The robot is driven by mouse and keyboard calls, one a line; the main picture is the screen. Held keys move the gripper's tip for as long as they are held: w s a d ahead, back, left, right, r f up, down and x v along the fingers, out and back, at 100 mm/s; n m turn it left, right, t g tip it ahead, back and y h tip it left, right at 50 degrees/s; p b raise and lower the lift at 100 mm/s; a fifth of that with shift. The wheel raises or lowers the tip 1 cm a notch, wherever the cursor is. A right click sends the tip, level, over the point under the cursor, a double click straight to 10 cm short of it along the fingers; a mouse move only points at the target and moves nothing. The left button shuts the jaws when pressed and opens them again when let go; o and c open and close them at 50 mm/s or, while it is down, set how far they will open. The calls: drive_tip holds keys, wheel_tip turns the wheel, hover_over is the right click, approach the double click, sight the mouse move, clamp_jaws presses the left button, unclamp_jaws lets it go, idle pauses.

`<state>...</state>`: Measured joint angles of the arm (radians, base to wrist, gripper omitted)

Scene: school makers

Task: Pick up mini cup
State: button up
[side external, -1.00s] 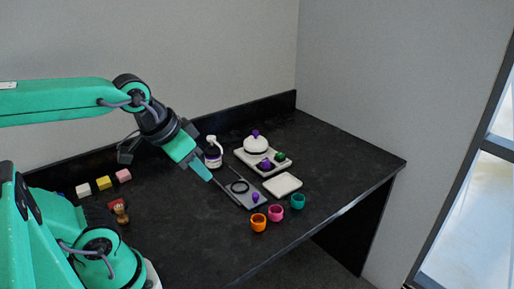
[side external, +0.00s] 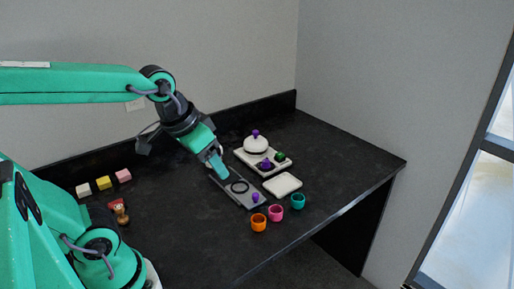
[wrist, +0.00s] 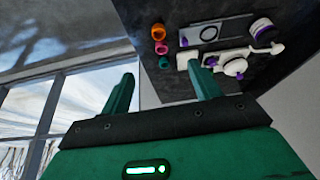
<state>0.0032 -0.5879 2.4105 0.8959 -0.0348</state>
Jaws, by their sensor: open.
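Three small cups stand in a row near the table's front right edge: an orange cup (side external: 258,222), a pink cup (side external: 276,213) and a teal cup (side external: 297,202). I cannot tell which one is meant. My gripper (side external: 223,177) is above the table, behind and left of the cups, over the far left end of the grey tray. It is open and empty. In the wrist view, the orange cup (wrist: 158,32), pink cup (wrist: 161,48) and teal cup (wrist: 163,63) appear beyond the spread fingers of my gripper (wrist: 160,72).
The grey tray (side external: 223,185) with a dark ring and purple knob lies behind the cups. A white square plate (side external: 282,184) lies beside it. A white lidded pot (side external: 255,144) stands farther back. Pink, yellow and white blocks (side external: 104,183) and a stamp (side external: 121,212) lie left.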

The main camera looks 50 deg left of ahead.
drive_tip(key=w+f+n+g, duration=0.15)
drive_tip(key=w+f, duration=0.35)
drive_tip(key=w, duration=0.5)
drive_tip(key=g, duration=0.3)
approach(276, 206)
drive_tip(key=s+d, duration=0.1)
drive_tip(key=shift+s+d+f+n, duration=0.1)
drive_tip(key=shift+f+n, duration=0.1)
drive_tip(key=shift+f, duration=0.55)
drive_tip(key=shift+s+d+f+n, duration=0.1)
drive_tip(key=shift+f+n, duration=0.05)
drive_tip(key=shift+f, duration=0.65)
drive_tip(key=shift+f, duration=0.1)
drive_tip(key=shift+w+f, duration=0.15)
drive_tip(key=shift+f, duration=2.35)
drive_tip(key=c, duration=1)
